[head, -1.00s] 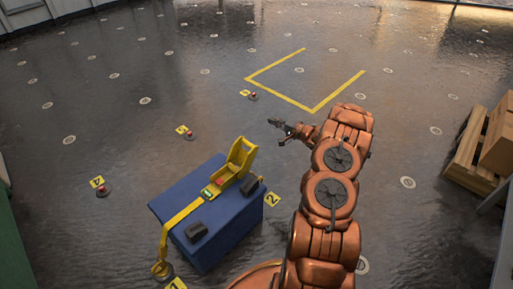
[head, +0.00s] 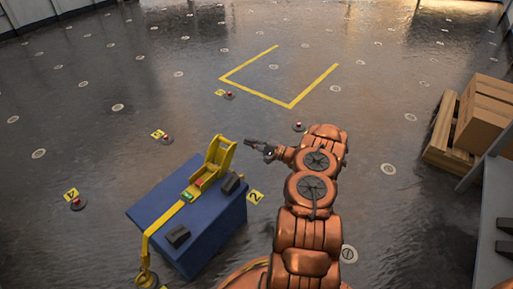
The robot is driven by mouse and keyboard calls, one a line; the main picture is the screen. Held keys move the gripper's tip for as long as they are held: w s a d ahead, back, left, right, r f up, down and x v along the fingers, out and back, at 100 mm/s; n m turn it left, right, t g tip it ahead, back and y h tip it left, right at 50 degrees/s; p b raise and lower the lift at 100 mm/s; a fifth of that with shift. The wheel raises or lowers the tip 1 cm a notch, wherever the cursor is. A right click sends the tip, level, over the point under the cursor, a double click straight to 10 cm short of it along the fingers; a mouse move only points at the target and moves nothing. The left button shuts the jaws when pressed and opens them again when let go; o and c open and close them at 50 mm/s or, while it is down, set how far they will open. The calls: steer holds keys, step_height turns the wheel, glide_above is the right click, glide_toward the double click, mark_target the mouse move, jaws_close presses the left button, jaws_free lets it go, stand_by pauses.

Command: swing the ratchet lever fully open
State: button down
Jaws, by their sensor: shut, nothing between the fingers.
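The yellow ratchet lever (head: 219,155) stands raised at the far end of the ratchet, on top of a blue crate (head: 218,213). The ratchet body (head: 199,183) has a red and a green mark beside it. A yellow strap (head: 164,222) runs from it over the crate's near left edge down to a floor hook (head: 147,278). My gripper (head: 250,142) is shut and empty, to the right of the lever in the picture. It looks apart from the lever, though the depth between them is hard to judge.
Two dark blocks, one at the near edge (head: 177,236) and one at the right (head: 231,183), sit on the crate. Red-topped floor fittings (head: 168,139) stand around it. Cardboard boxes on a pallet (head: 442,130) are at the right. The floor beyond is mostly clear.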

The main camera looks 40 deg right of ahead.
steer(key=w+a+r+b, duration=0.1)
steer(key=w+a+b, duration=0.1)
steer(key=a, duration=0.3)
steer(key=shift+w+a+r+b, duration=0.25)
steer(key=shift+w+a+b, duration=0.1)
steer(key=shift+w, duration=0.1)
steer(key=shift+r+p, duration=0.15)
steer(key=shift+p, duration=0.2)
